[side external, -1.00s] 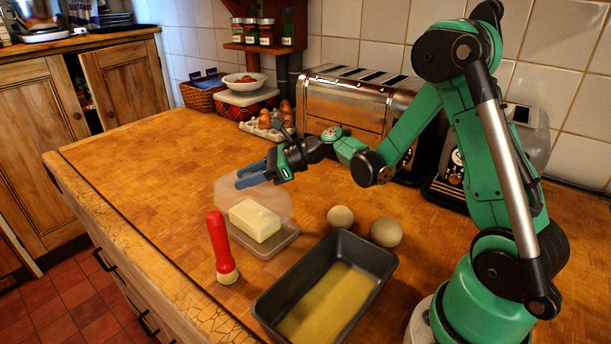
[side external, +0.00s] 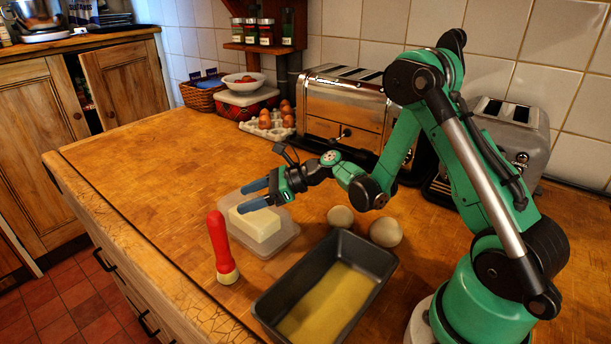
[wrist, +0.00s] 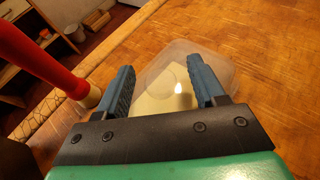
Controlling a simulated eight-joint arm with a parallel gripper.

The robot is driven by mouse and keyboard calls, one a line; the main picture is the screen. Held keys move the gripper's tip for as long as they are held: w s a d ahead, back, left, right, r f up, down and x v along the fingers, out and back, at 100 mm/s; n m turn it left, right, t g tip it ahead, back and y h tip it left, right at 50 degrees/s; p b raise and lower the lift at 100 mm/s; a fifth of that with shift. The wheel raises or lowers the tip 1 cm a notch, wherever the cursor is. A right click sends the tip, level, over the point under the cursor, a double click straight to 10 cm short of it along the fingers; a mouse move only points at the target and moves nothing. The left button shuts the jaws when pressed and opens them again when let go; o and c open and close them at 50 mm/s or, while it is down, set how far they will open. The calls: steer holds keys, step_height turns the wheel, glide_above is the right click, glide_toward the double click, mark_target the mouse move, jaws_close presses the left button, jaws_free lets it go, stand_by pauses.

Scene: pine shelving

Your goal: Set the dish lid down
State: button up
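The clear dish lid (wrist: 222,62) is see-through and lies beyond and between my fingertips in the wrist view; its outline is faint. In the side view it is hard to separate from the clear butter dish (side external: 284,243). The pale yellow butter block (side external: 256,226) sits in the dish and shows blurred through the clear plastic in the wrist view. My gripper (side external: 256,195) is low over the far left side of the dish. Its two blue fingers stand apart, with a visible gap in the wrist view (wrist: 163,78). Whether the lid rests fully on the dish is unclear.
A red-handled tool (side external: 218,245) stands upright left of the dish. A dark loaf tin (side external: 272,297) is in front, with two round pale balls (side external: 341,216) (side external: 386,232) behind it. Toasters (side external: 340,112) and eggs (side external: 266,121) are at the back. The worktop's left is clear.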

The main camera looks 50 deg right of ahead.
steer(key=shift+r, duration=0.1)
steer(key=shift+s+d+r, duration=0.2)
steer(key=shift+d, duration=0.05)
steer(key=v, duration=1.1)
steer(key=s+a+r+n+g+h, duration=0.1)
steer(key=s+a+r+n+h, duration=0.1)
steer(key=n, duration=1.2)
steer(key=s+a+r+n+g+h, duration=0.2)
steer(key=s+a+n+h, duration=0.2)
steer(key=n, duration=0.9)
steer(key=a+h, duration=0.3)
steer(key=shift+s+a+n, duration=0.15)
steer(key=shift+s+n, duration=0.15)
steer(key=shift+n, duration=0.1)
steer(key=shift+f, duration=0.1)
steer(key=o, duration=0.5)
steer(key=shift+o, duration=0.2)
